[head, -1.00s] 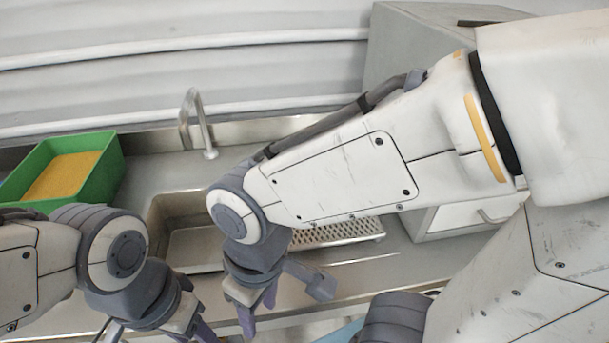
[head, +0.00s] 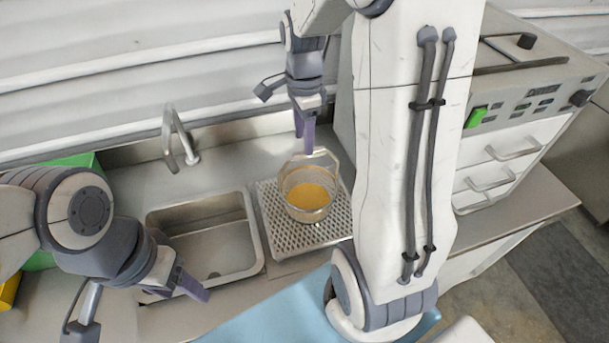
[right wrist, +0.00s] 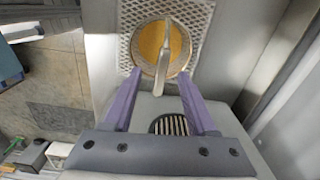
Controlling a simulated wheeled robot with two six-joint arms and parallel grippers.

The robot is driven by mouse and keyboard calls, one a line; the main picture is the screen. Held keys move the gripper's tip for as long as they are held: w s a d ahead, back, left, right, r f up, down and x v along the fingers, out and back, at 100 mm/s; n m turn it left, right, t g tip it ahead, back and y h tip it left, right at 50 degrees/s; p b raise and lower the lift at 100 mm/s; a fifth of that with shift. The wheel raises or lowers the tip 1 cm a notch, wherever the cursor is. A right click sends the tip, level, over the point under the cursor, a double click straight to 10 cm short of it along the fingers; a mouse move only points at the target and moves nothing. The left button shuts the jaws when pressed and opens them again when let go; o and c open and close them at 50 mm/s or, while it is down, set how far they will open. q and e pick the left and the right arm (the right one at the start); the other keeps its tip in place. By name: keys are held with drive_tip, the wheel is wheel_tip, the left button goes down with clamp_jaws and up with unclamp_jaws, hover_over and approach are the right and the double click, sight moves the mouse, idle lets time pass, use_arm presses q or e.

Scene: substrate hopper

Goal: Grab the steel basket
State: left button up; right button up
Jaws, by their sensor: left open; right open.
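The steel basket (head: 308,214) is a round wire basket with a raised hoop handle (head: 289,162), and orange-yellow material lies in it. It stands upright on a perforated tray right of the sink. My right gripper (head: 306,145) is open and points down just above the handle. In the right wrist view the handle (right wrist: 163,62) stands between and a little beyond the two purple fingertips (right wrist: 159,75), with the basket's rim (right wrist: 188,45) behind it. Contact cannot be told. My left gripper (head: 190,284) is open and empty at the sink's front edge.
The perforated tray (head: 283,240) lies beside the sink basin (head: 215,245), with a faucet (head: 180,140) behind. A green bin (head: 85,160) is at the left, partly hidden by my left arm. A grey unit with drawers (head: 500,150) stands at the right.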

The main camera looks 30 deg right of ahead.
drive_tip(key=shift+m, duration=0.5)
drive_tip(key=f, duration=0.2)
drive_tip(key=d+f, duration=0.1)
drive_tip(key=f, duration=0.1)
drive_tip(key=shift+d+f+p, duration=0.1)
drive_tip(key=shift+f+p, duration=0.25)
drive_tip(key=shift+f, duration=0.05)
drive_tip(key=shift+f+p, duration=0.4)
drive_tip(key=shift+f, duration=0.2)
wheel_tip(320, 180, down, 4)
drive_tip(key=shift+d+f+p, duration=0.1)
drive_tip(key=shift+f+p, duration=0.05)
drive_tip(key=shift+p, duration=0.4)
clamp_jaws()
drive_tip(key=shift+w, duration=0.1)
